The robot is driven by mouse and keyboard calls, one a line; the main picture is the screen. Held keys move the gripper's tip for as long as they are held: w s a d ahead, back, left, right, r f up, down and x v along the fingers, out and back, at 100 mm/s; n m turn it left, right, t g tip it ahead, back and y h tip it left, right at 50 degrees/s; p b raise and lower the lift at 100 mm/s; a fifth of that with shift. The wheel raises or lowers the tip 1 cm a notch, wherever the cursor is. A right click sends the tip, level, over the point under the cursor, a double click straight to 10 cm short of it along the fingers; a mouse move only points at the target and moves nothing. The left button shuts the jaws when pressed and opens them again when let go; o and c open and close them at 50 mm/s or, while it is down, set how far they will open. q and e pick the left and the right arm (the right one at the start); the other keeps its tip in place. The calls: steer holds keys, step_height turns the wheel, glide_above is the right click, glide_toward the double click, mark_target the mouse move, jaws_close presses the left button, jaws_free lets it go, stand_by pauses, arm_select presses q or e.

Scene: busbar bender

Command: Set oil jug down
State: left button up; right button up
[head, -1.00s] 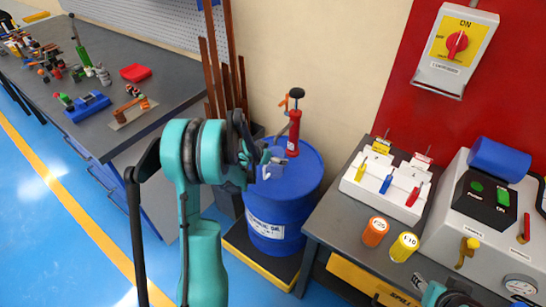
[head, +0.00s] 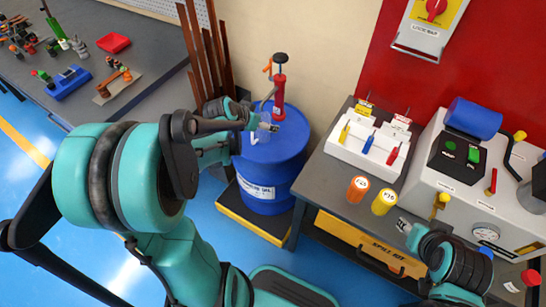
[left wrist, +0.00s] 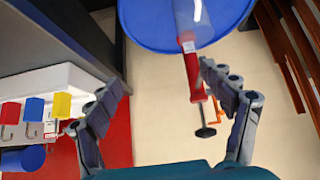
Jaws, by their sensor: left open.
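A small clear container that looks like the oil jug (head: 264,131) is at the top of the blue drum (head: 268,170), beside the red hand pump (head: 279,95). It also shows as a translucent shape (left wrist: 192,18) at the top of the left wrist view, against the drum lid. My left gripper (head: 254,122) is beside the jug in the head view, partly hidden by its own arm. My right gripper (head: 405,226) is at the bench front, small and unclear.
The drum stands on a yellow-edged pallet (head: 240,215). The bench at right holds a white lockout tray (head: 370,140), an orange bottle (head: 358,189), a yellow bottle (head: 384,202) and a grey machine (head: 480,190). Brown bars (head: 200,55) lean behind the drum.

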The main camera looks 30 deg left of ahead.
arm_select(q)
steer(key=s+d+r, duration=0.3)
steer(key=s+d, duration=0.4)
steer(key=s, duration=0.1)
steer(key=s+d+r+g, duration=0.1)
steer(key=s+d+r, duration=0.1)
steer(key=s+d, duration=0.5)
steer(key=shift+s+d+r+n+y, duration=0.3)
steer(key=shift+s+d+r+y, duration=0.1)
steer(key=shift+s, duration=0.7)
